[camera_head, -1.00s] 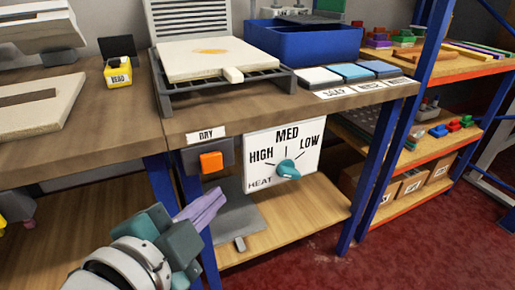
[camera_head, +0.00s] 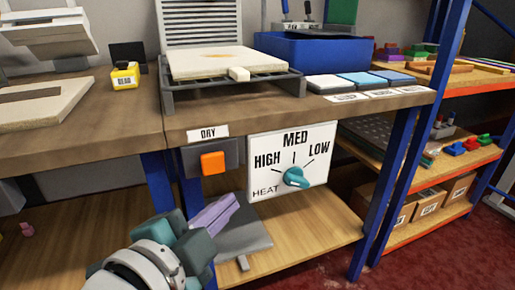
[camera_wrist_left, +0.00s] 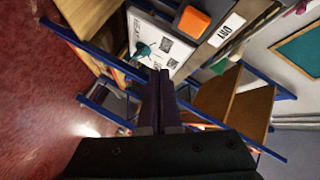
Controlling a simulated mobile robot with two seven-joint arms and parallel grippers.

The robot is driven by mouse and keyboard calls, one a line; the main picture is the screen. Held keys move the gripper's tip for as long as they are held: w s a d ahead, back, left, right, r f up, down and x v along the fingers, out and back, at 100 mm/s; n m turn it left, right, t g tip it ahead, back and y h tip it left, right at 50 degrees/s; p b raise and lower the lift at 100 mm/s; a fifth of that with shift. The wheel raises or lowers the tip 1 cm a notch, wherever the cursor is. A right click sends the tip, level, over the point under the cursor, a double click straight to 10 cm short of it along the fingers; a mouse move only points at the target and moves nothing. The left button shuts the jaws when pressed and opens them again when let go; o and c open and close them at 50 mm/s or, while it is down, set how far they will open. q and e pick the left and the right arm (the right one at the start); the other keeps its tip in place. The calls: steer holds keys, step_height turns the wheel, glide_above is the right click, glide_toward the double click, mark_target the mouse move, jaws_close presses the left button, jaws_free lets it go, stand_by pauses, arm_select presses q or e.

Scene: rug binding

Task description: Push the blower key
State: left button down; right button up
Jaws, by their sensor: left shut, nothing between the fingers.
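The blower key appears to be the orange square button (camera_head: 213,162) on a dark grey box under the front edge of the bench, below a DRY label (camera_head: 208,132). It also shows in the left wrist view (camera_wrist_left: 193,24), near the top. My left gripper (camera_head: 229,205) is shut and empty, its purple fingers below and slightly right of the button in the head view, apart from it. In the left wrist view the shut fingers (camera_wrist_left: 160,75) point up the picture, with the button above and to the right of their tips. My right gripper is not in view.
A white heat panel (camera_head: 265,143) with a teal knob (camera_head: 297,177) hangs right of the button. The bench top (camera_head: 190,118) overhangs above. A wooden lower shelf (camera_head: 310,235) with a grey pedal-like plate (camera_head: 243,235) lies below. Blue legs (camera_head: 383,190) stand at the right.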

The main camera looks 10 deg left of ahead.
mark_target(221, 167)
arm_select(q)
steer(key=w+a+b, duration=0.2)
steer(key=w+a, duration=0.1)
steer(key=w, duration=0.2)
steer(key=shift+w+a, duration=0.3)
steer(key=shift+a, duration=0.1)
stand_by(1.8)
steer(key=shift+w+a, duration=0.25)
steer(key=shift+w, duration=0.1)
steer(key=shift+w+a+b, duration=0.25)
steer(key=shift+w+b, duration=0.05)
steer(key=shift+w, duration=0.1)
stand_by(0.7)
stand_by(0.3)
steer(key=shift+s+d+p, duration=0.5)
steer(key=shift+s+p, duration=0.2)
steer(key=shift+s, duration=0.05)
